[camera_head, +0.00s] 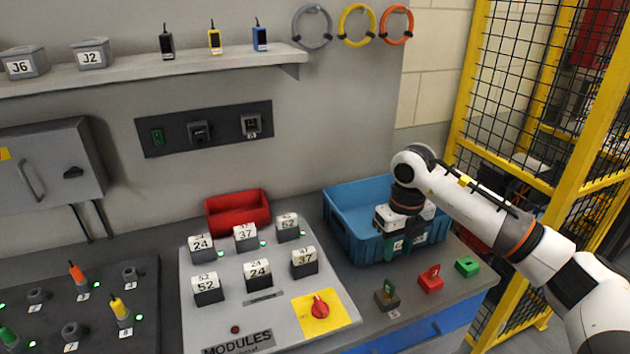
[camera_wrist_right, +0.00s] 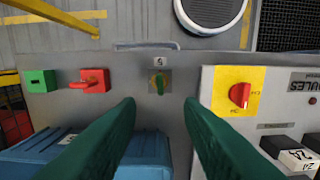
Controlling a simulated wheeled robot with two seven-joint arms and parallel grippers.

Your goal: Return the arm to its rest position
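My right arm (camera_head: 480,205) reaches in from the right of the head view, stretched toward the bench. Its gripper (camera_head: 402,248) points down at the front of the blue bin (camera_head: 348,238), over or just in front of its rim; I cannot tell exactly. In the right wrist view the two green fingers of the right gripper (camera_wrist_right: 158,112) stand apart with nothing between them. The blue bin also shows at the lower left there (camera_wrist_right: 148,158). My left gripper is not in view.
A grey block with a green switch (camera_head: 387,296), a red block (camera_head: 431,280) and a green block (camera_head: 467,266) stand in front of the bin. The modules panel (camera_head: 225,318) with a red knob (camera_head: 319,307) is left of them. A yellow fence (camera_head: 553,190) stands at right.

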